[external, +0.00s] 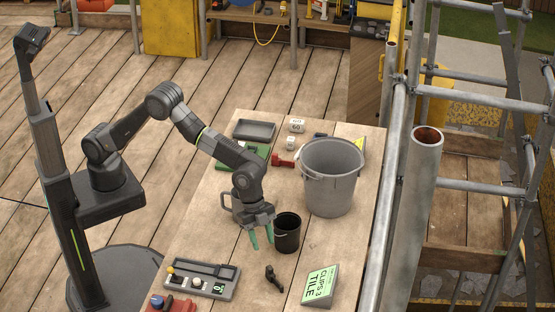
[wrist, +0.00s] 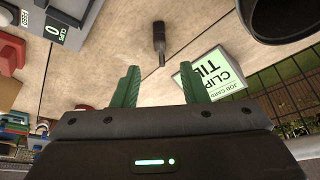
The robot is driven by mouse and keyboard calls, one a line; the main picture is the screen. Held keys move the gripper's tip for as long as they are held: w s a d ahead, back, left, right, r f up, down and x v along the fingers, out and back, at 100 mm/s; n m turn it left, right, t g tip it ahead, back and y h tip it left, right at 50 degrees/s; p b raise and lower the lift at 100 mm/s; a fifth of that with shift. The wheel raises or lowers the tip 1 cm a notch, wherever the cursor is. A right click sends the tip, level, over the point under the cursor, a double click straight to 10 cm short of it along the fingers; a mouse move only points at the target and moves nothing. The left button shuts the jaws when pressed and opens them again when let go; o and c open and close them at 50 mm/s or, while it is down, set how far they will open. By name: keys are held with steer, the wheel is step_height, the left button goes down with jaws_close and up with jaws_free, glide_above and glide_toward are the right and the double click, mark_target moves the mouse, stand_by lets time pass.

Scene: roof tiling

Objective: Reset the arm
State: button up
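My arm reaches from its column over the wooden table (external: 225,222). My gripper (external: 262,237) points down with its green fingers apart, just left of a small black bucket (external: 288,240). In the wrist view my gripper (wrist: 159,85) shows the two green fingers spread with nothing between them. A small dark tool (wrist: 159,38) lies on the table beyond the fingers; the external view shows this tool (external: 272,278) in front of the black bucket.
A large grey bucket (external: 331,185) stands at the back right. A green-faced job card (external: 320,286) lies at the front right. A grey tray with a counter (external: 204,281) and a red item (external: 168,304) lie at the front left. Scaffold poles (external: 408,220) line the right edge.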

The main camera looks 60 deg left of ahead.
mark_target(269, 271)
steer(key=p+x, duration=0.2)
steer(key=x, duration=0.9)
steer(key=shift+f, duration=0.55)
steer(key=shift+r, duration=0.3)
